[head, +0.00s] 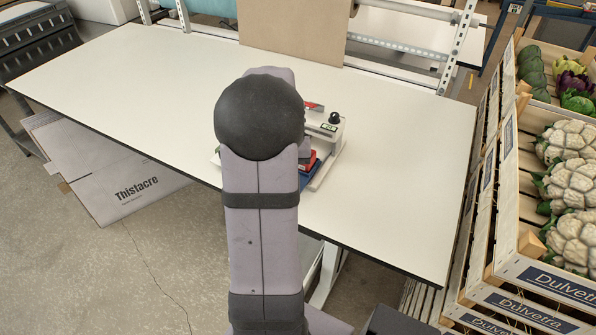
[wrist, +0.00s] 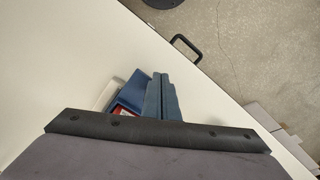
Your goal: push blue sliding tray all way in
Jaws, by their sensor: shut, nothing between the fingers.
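The blue sliding tray (wrist: 129,90) shows in the wrist view, just left of my gripper (wrist: 162,78), with something red inside it. My gripper's two fingers lie side by side, shut and empty, close beside the tray; I cannot tell whether they touch it. In the head view, a small blue part of the tray (head: 305,182) shows at the front of a white device (head: 326,130) with a black knob. My arm hides most of the tray, the device's left part and my gripper there. How far out the tray stands cannot be told.
The white table (head: 130,90) is largely clear around the device. A cardboard panel (head: 295,28) stands at the back. Crates of vegetables (head: 505,190) stand along the right side. A black handle (wrist: 187,47) shows by the table edge in the wrist view.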

